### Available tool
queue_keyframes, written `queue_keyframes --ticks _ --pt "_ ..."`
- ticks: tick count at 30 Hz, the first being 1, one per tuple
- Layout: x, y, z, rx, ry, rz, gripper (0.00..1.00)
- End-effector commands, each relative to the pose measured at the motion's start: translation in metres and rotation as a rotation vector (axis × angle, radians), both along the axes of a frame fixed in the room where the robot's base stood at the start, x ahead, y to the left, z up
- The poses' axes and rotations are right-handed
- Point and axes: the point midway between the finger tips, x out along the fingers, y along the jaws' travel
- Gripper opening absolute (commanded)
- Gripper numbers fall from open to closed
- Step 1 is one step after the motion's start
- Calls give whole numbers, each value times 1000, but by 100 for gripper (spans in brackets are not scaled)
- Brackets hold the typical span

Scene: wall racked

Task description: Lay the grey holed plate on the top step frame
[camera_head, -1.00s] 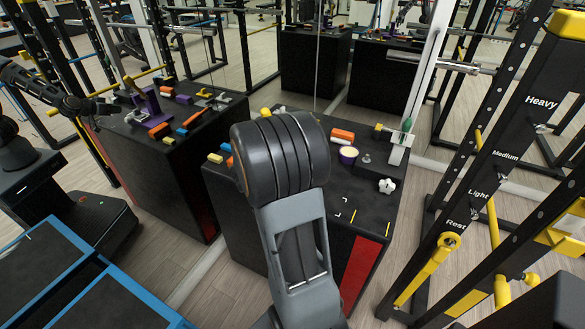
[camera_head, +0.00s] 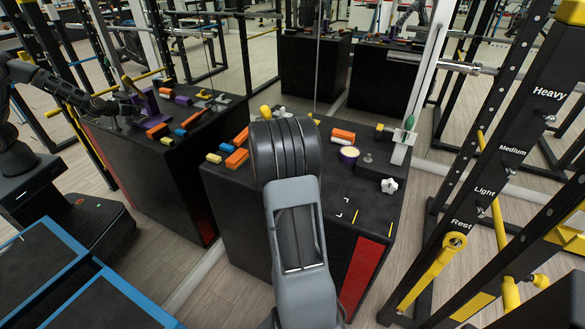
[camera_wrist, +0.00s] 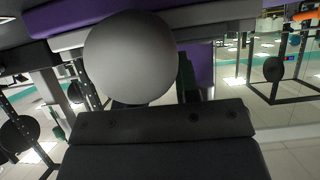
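My gripper is hidden behind my own arm in the head view. The mirror at the left reflects it (camera_head: 124,106) beside a purple stand (camera_head: 144,104), which I take for the step frame. The wrist view shows a smooth grey round thing (camera_wrist: 130,57) close to the lens, in front of purple surfaces (camera_wrist: 199,68). A dark bar with several small holes or screws crosses below it. I cannot tell whether this is part of my gripper or the grey plate. I cannot make out fingertips or what they hold.
The black bench (camera_head: 245,194) carries orange blocks (camera_head: 237,158), a yellow block (camera_head: 214,158), a purple cup (camera_head: 349,156) and a white star knob (camera_head: 389,186). A black rack (camera_head: 500,150) with yellow parts stands at the right. Blue-edged platforms (camera_head: 88,266) lie lower left.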

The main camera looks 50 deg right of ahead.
Motion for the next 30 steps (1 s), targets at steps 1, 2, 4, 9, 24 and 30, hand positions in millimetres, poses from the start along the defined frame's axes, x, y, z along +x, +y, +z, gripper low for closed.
queue_keyframes --ticks 1,2,4,9,24,30 --pt "0 -1 -1 0 0 0 30" --pt "0 -1 -1 0 0 0 30" --pt "0 -1 0 0 0 0 30" --pt "0 -1 0 0 0 0 23" --pt "0 -1 0 -1 -1 0 0" --pt "0 -1 5 0 -2 -1 0"
